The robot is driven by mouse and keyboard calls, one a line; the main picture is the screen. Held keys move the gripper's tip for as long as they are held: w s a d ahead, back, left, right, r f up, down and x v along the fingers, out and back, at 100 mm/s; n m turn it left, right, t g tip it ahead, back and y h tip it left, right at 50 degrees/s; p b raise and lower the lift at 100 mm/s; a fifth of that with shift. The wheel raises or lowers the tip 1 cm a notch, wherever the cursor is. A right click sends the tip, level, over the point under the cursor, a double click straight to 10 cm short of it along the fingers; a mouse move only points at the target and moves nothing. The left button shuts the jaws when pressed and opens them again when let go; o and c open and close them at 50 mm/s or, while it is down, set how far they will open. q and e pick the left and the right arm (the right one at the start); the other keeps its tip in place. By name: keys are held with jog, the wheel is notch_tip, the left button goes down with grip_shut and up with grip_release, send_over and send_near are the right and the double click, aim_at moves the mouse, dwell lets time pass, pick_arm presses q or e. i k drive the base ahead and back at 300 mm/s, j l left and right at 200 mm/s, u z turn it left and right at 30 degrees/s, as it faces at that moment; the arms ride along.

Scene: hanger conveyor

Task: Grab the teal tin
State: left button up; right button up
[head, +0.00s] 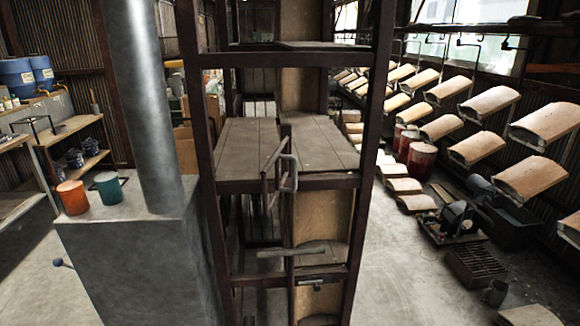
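The teal tin (109,189) stands upright on the flat top of a grey metal block, at the left of the head view. An orange-red tin (73,198) stands upright just to its left, with a small gap between them. Neither of my grippers is in view, so nothing of mine shows near the teal tin.
A thick grey pipe (148,110) rises from the grey block (150,262), close to the right of the teal tin. A dark metal frame with shelves (245,150) fills the middle. Shelving with pots (88,150) stands at the far left. Clay pieces hang at the right.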

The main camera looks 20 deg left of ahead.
aim_at(108, 184)
jog(key=u, duration=1.8)
jog(key=i+l+z, duration=0.5)
jog(key=k+l, duration=0.05)
jog(key=l, duration=0.05)
